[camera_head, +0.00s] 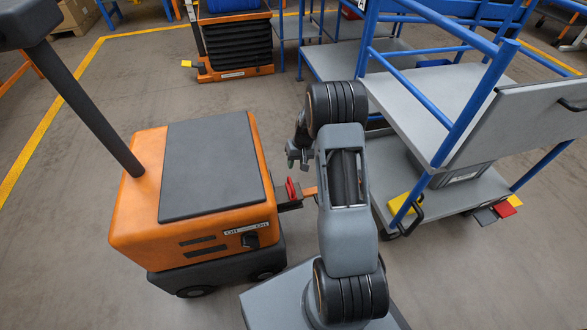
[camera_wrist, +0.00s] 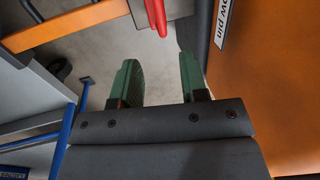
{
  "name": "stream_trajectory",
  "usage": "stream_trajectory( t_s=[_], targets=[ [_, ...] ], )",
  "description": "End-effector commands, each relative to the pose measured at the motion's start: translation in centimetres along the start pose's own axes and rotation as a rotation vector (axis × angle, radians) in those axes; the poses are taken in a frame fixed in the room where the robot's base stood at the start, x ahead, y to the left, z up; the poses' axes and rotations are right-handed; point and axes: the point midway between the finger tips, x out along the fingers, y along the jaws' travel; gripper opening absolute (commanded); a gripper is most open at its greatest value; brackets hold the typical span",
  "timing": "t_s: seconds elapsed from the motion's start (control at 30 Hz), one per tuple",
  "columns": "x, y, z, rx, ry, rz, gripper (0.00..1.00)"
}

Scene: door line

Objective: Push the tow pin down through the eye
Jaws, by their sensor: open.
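The red tow pin (camera_head: 291,188) stands at the coupling on the right side of the orange tug (camera_head: 190,190). In the wrist view the red pin (camera_wrist: 156,14) shows at the top edge, partly cut off. The orange drawbar (camera_head: 309,191) reaches the coupling from the right; it also shows in the wrist view (camera_wrist: 70,25). The eye itself is hidden, and I cannot tell how deep the pin sits. My gripper (camera_head: 298,157) is above and a little beyond the pin, apart from it. Its green fingers (camera_wrist: 160,75) are open with nothing between them.
A grey-decked cart with blue rails (camera_head: 430,110) stands close on the right of my arm. The tug has a dark post (camera_head: 95,105) at its left. A black-bellows lift (camera_head: 237,45) stands behind. Open floor (camera_head: 60,230) lies to the left.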

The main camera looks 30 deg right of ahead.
Motion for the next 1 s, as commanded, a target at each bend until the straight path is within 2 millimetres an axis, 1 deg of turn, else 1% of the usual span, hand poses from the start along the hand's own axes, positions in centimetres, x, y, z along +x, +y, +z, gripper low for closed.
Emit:
stream_trajectory(
  t_s=[0.03,0.2,0.4,0.87,0.93,0.97,1.0],
  targets=[
    [-1.1,0.0,0.0,0.000,0.001,0.000,0.40],
    [-2.6,-0.1,0.0,-0.001,0.000,0.000,0.40],
    [-3.3,0.0,0.0,-0.001,-0.001,0.000,0.40],
    [-3.3,0.0,0.0,-0.001,-0.001,0.000,0.40],
    [-3.8,-0.2,0.0,-0.003,0.002,0.001,0.40],
    [-4.3,-0.5,0.1,-0.005,0.004,0.002,0.40],
    [-5.4,-0.9,0.2,-0.009,0.007,0.004,0.40]
  ],
)
